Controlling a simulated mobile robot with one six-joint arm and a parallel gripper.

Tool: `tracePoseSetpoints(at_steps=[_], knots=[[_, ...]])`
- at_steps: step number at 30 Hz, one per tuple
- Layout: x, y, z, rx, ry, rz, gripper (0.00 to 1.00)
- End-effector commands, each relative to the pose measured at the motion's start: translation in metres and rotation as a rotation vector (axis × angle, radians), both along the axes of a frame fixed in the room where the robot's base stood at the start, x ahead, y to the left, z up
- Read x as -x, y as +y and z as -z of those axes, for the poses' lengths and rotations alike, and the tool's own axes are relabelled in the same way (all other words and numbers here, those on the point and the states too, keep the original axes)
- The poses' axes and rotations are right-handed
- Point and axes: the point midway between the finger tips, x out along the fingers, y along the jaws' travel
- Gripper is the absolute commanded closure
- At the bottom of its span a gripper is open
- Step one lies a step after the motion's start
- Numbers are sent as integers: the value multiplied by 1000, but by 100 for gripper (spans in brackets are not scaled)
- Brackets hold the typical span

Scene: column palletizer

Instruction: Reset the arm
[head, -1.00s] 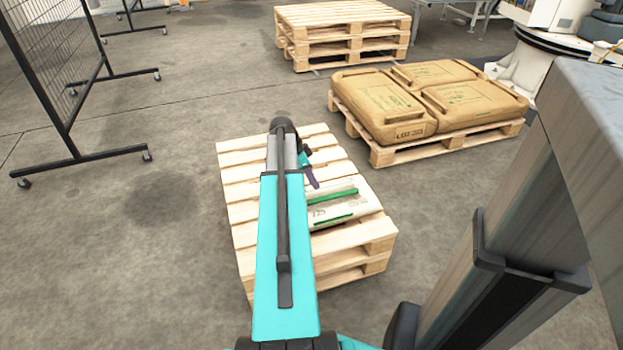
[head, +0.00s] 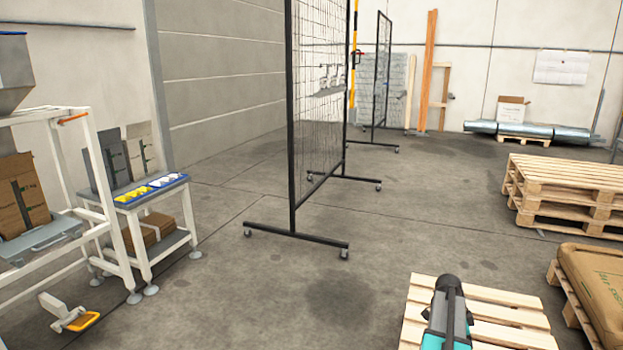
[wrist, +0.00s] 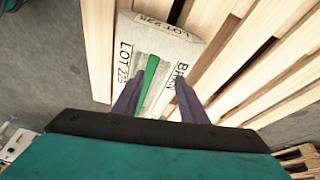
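My gripper (wrist: 157,97) shows in the wrist view with its two purple fingers spread apart and nothing held between them. Beyond the fingers lies a pale bag (wrist: 180,42) with a green stripe and dark lettering, "LOT" and "BRAN". It rests on the slats of a wooden pallet (wrist: 98,40). The gap between fingers and bag is hard to judge. In the head view part of my arm (head: 447,325) reaches over the near pallet (head: 510,318) at the bottom edge. The bag and my fingers are out of that view.
Stacked pallets (head: 565,190) stand at the right, with a brown sack (head: 597,290) on another pallet nearer. A wheeled mesh fence (head: 318,100) stands mid-floor. A small table (head: 150,192) and a white frame (head: 100,170) are at the left. The floor between is clear.

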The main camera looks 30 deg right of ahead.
Motion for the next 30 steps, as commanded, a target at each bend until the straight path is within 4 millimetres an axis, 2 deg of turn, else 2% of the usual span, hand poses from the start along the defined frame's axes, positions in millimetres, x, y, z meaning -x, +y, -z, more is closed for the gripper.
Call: tracePoseSetpoints(at_steps=[1,6,15,22,30], knots=[[-14,16,0,-13,9,-30,61],[-49,63,13,-51,36,-115,61],[-92,159,37,-128,84,-265,61],[-108,237,54,-195,128,-405,61],[-107,330,70,-288,192,-603,61]])
